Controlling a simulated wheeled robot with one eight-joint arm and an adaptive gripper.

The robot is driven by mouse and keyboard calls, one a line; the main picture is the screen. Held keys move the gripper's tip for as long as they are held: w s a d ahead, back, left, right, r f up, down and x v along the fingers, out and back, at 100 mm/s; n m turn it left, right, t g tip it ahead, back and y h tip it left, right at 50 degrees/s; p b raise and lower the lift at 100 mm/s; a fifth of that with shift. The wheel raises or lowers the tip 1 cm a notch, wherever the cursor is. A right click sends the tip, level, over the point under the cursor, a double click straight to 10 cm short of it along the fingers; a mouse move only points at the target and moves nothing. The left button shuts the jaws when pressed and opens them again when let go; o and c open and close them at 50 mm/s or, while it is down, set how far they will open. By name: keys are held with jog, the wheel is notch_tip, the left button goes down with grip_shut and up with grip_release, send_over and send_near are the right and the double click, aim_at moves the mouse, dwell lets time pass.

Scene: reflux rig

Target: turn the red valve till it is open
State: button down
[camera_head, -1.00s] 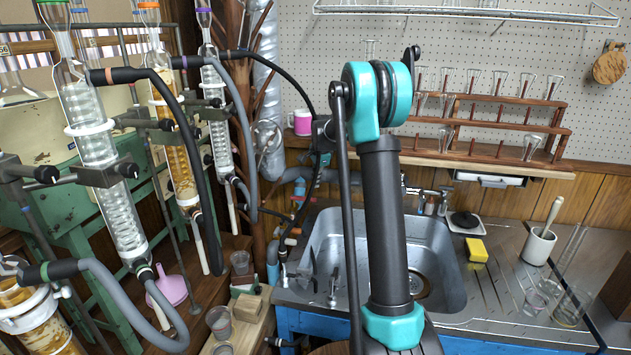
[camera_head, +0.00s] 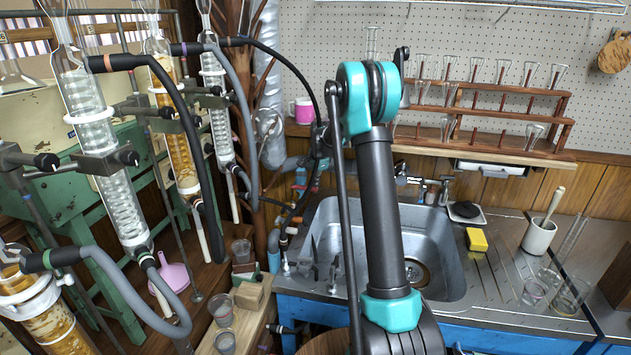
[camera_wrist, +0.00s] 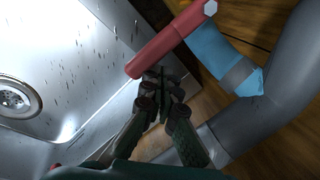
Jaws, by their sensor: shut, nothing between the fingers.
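The red valve handle (camera_wrist: 172,40) shows in the wrist view as a bar slanting from upper right to lower left. A pale hex bolt is at its upper end. It sits beside a blue pipe fitting (camera_wrist: 213,50) joined to grey pipe. My gripper (camera_wrist: 162,84) is shut and empty, its fingertips close to the handle's lower part. I cannot tell whether they touch it. In the head view my arm stands before the sink; the valve and fingertips are too small or covered to make out surely there.
The steel sink (camera_head: 428,215) lies beside the valve; its drain (camera_wrist: 15,98) shows in the wrist view. Glass condensers (camera_head: 105,160) with hoses stand at left. A pink mug (camera_head: 302,111), yellow sponge (camera_head: 477,240) and wooden glassware rack (camera_head: 480,145) are around the sink.

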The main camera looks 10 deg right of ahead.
jog(key=shift+s+a+r, duration=0.1)
jog(key=shift+s+a, duration=0.1)
jog(key=shift+s, duration=0.5)
jog(key=shift+s+a, duration=0.15)
jog(key=shift+s, duration=0.5)
jog(key=shift+s+a, duration=0.8)
jog(key=shift+a, duration=0.5)
jog(key=shift+s+a, duration=0.85)
jog(key=shift+a, duration=0.5)
jog(key=shift+s+a, duration=0.8)
jog(key=shift+a, duration=0.5)
jog(key=shift+d+r, duration=0.2)
jog(key=shift+r, duration=0.55)
jog(key=shift+d+r, duration=0.15)
jog(key=shift+r, duration=0.6)
jog(key=shift+d+r, duration=0.2)
jog(key=shift+r, duration=0.55)
jog(key=shift+s, duration=0.1)
